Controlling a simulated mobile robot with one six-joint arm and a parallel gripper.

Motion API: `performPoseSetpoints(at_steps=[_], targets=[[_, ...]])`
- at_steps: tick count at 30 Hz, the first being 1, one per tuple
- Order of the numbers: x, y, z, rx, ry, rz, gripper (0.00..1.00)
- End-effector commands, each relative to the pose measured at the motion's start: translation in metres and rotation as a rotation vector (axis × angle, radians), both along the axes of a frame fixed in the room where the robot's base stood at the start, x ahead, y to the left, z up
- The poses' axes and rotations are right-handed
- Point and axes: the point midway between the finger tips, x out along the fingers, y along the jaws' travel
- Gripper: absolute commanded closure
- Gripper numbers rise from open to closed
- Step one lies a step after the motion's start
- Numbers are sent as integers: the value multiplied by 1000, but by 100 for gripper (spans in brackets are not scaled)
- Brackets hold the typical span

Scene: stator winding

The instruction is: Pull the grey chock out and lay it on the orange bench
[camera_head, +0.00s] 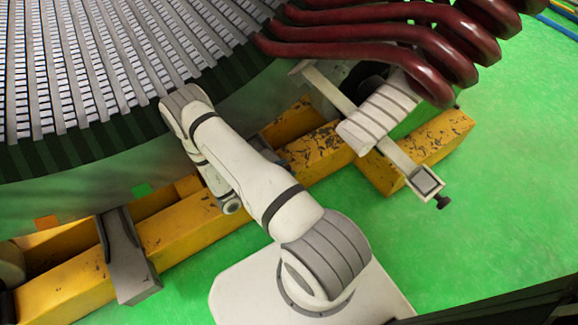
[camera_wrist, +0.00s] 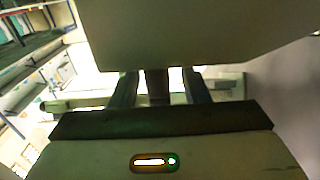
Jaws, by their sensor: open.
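A grey wedge-like block (camera_head: 128,262), which may be the chock, leans across the yellow-orange beam (camera_head: 190,232) at lower left in the head view. The worn beam runs under the stator edge and looks like the orange bench. In the wrist view my gripper (camera_wrist: 158,78) is open. A dark brownish bar (camera_wrist: 157,88) shows between its two fingers; I cannot tell whether they touch it or whether it is the chock. A large grey-beige block (camera_wrist: 200,35) fills the top of that view, close past the fingertips. In the head view my arm hides the fingers.
The ribbed stator (camera_head: 90,80) fills the upper left. Dark red coils (camera_head: 400,45) hang at upper right. A grey clamp bar (camera_head: 405,165) with a ribbed pad (camera_head: 378,118) crosses the beam on the right. Green floor (camera_head: 480,220) is clear at right.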

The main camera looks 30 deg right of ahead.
Motion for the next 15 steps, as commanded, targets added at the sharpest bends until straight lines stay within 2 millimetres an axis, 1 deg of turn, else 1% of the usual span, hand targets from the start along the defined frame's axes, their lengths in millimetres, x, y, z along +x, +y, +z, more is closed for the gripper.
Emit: performPoseSetpoints(at_steps=[1,3,9,15], targets=[[0,10,2,1,-1,5,58],[0,22,2,1,-1,5,58],[-1,50,1,0,0,4,58],[-2,60,0,0,1,0,58]])
